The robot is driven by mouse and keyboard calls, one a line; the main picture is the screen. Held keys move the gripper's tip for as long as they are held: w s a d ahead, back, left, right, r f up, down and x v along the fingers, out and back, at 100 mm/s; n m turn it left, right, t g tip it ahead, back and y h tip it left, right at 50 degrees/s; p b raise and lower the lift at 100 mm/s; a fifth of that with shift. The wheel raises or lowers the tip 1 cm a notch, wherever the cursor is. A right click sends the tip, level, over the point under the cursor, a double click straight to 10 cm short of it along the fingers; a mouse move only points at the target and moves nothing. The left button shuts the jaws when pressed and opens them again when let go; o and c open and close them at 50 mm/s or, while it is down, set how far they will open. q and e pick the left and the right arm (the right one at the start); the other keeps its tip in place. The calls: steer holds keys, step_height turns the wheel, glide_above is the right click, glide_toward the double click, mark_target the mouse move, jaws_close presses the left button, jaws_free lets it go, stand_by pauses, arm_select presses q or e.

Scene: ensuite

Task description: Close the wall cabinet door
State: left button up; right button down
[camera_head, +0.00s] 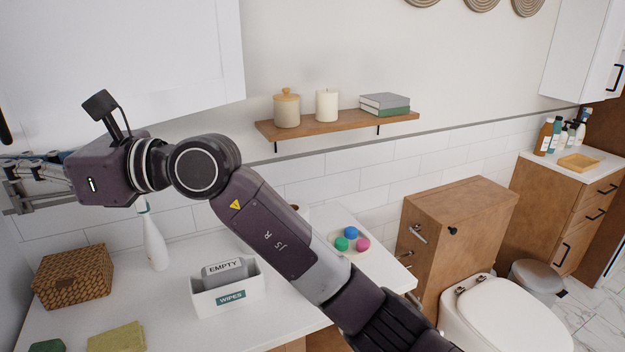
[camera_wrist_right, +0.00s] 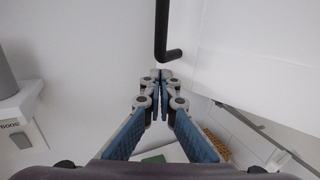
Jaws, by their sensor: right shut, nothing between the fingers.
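The wall cabinet shows as a large white panel (camera_head: 120,55) at the upper left of the head view. A black handle (camera_head: 4,130) is cut off at the left edge. In the right wrist view, a black bar handle (camera_wrist_right: 162,30) bends at its lower end towards a white panel (camera_wrist_right: 250,45) on the right. I cannot tell how far open the door stands. My right gripper (camera_wrist_right: 160,76) is shut and empty just below the handle's bend; I cannot tell whether they touch. In the head view it (camera_head: 15,178) is at the left edge, partly cut off. My left gripper is not in view.
Below my right arm, the white counter (camera_head: 190,325) holds a wicker basket (camera_head: 75,277), a white bottle (camera_head: 154,243) and a wipes box (camera_head: 230,295). A wooden shelf (camera_head: 345,125) with jars and books is on the wall. A toilet (camera_head: 510,310) stands at right.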

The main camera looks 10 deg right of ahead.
steer(key=w+a+t, duration=0.1)
steer(key=w+a+m+t, duration=0.1)
steer(key=a, duration=0.1)
steer(key=shift+w, duration=0.25)
steer(key=shift+w+a+m+t+h, duration=0.3)
steer(key=shift+w+a, duration=0.2)
steer(key=shift+w, duration=0.1)
steer(key=shift+d, duration=0.1)
